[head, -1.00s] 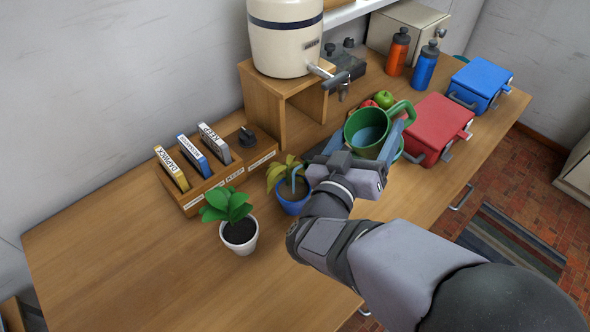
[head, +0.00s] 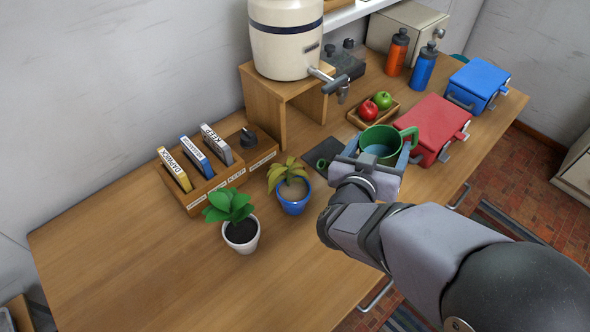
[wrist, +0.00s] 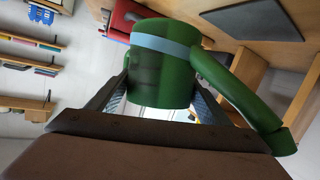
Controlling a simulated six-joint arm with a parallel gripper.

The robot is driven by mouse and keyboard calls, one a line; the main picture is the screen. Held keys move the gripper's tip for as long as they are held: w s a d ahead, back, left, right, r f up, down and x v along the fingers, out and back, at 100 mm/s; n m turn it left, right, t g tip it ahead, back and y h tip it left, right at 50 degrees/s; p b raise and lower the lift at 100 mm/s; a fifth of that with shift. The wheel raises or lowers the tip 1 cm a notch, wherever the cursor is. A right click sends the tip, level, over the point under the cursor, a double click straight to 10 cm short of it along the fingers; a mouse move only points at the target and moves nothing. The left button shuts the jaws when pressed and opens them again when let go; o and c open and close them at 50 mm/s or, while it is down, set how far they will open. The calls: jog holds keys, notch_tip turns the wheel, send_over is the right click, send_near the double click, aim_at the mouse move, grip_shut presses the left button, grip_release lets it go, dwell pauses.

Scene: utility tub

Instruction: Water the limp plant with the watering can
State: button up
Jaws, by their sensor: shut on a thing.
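My gripper (head: 374,160) is shut around the body of the green watering can (head: 381,139). The can is held roughly upright over the right half of the table, with water visible inside. Its spout points left, its open tip (head: 322,163) to the right of the blue pot. In the wrist view the can (wrist: 160,65) sits between both fingers, with the spout (wrist: 238,95) at lower right. The limp plant (head: 287,171) has yellowish leaves and stands in the blue pot (head: 293,205), left of the can.
A green-leaved plant (head: 230,206) in a white pot stands left of the blue pot. Behind are a labelled rack (head: 217,182), a crock dispenser (head: 286,40) on a wooden stand and an apple tray (head: 394,108). A red box (head: 432,128) is close right of the can.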

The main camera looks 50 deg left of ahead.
jog(key=shift+w+d+f+g, duration=0.2)
jog(key=shift+w+f+g, duration=0.1)
jog(key=shift+w+f, duration=0.1)
jog(key=shift+w+m+p, duration=0.15)
jog(key=shift+m+p, duration=0.15)
jog(key=shift+p, duration=0.25)
jog(key=shift+w+d+f+m+g+p, duration=0.15)
jog(key=shift+w+f+m+g+p, duration=0.25)
jog(key=shift+g, duration=0.3)
jog(key=shift+f, duration=0.1)
jog(key=shift+d, duration=0.1)
